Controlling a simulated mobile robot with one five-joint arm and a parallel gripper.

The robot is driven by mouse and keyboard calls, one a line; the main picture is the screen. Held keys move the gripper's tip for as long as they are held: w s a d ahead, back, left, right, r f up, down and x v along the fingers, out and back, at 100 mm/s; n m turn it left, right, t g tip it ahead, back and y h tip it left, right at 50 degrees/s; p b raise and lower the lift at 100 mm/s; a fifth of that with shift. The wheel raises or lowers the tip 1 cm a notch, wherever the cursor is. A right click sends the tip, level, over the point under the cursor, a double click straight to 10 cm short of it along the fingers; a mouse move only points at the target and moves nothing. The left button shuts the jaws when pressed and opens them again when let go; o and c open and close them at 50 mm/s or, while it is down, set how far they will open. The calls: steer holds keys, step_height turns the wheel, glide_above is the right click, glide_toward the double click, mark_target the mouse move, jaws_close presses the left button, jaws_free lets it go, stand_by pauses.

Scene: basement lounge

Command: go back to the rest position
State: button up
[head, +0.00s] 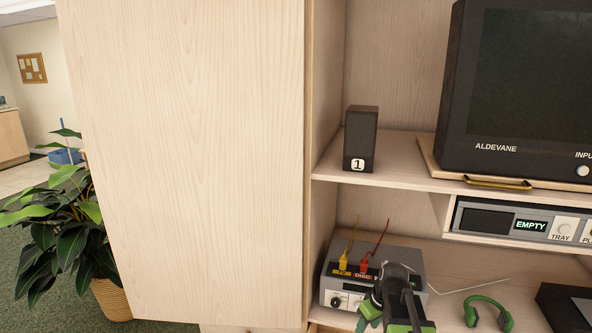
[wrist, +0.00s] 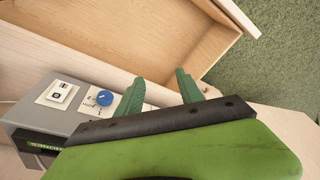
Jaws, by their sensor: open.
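My gripper (wrist: 160,92) shows in the wrist view with its two green fingers spread apart and nothing between them. Its fingertips lie over the area beside a grey box (wrist: 75,108) with a switch plate and a blue knob, in front of a pale wooden open-topped compartment (wrist: 150,30). In the head view, part of my arm shows at the bottom, in front of a grey device (head: 345,268) with a yellow and a red plug on the lower shelf. My fingertips cannot be made out clearly there.
A black speaker marked 1 (head: 360,140) and a black television (head: 520,90) stand on the upper shelf (head: 400,160). A green curved object (head: 487,306) lies to the right of my arm. A tall wooden panel (head: 190,160) and a potted plant (head: 65,220) are at left.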

steer(key=s+a+m+g, duration=0.1)
steer(key=s+a, duration=0.6)
steer(key=a, duration=0.3)
step_height(320, 180, up, 16)
steer(key=s+d+m+g+h+p, duration=0.1)
steer(key=m+p, duration=0.3)
steer(key=p, duration=1.2)
steer(key=shift+s+d+f, duration=0.2)
steer(key=shift+s+d, duration=0.2)
steer(key=shift+s, duration=0.15)
